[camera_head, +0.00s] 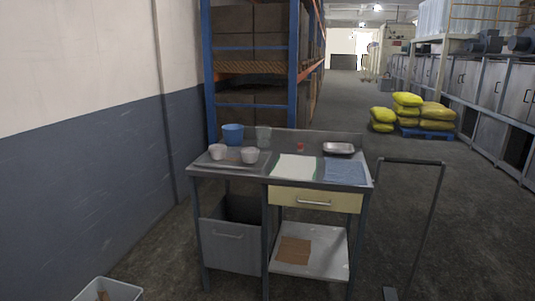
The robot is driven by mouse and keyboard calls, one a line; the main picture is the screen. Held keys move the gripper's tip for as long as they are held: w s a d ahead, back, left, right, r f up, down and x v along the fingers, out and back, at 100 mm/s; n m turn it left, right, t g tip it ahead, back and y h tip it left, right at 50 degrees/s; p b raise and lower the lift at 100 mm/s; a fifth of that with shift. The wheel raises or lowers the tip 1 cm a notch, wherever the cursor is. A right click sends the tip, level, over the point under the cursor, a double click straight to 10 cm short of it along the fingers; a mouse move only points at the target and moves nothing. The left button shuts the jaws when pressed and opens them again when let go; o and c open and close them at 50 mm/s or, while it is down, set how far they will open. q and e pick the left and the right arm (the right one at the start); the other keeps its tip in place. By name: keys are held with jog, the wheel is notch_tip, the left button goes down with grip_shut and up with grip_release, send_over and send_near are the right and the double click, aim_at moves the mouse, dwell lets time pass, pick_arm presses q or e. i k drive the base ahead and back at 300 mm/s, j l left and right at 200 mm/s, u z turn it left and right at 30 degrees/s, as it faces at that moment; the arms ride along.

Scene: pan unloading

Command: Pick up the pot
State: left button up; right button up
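A metal workbench (257,178) stands ahead of me. I cannot make out a clear pot on it. A blue round container (233,134) stands at its back left. Two small white cups, one on the left (217,152) and one on the right (249,155), stand upright on a flat grey tray (230,163). A shallow metal pan (338,148) lies at the back right. Neither of my grippers shows in the head view.
A clear glass (263,137), a small red item (300,147), a white sheet (294,166) and a blue cloth (345,171) are also on the bench. A push cart (412,162) stands right of the bench. A white bin (108,289) is at the lower left.

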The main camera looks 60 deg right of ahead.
aim_at(217, 152)
jog(key=l+z, duration=0.35)
jog(key=z, duration=0.15)
jog(key=i+l+z, duration=0.2)
jog(key=z, duration=0.25)
jog(key=i+l+z, duration=0.15)
jog(key=l+z, duration=0.15)
jog(key=z, duration=0.2)
jog(key=i+l, duration=0.1)
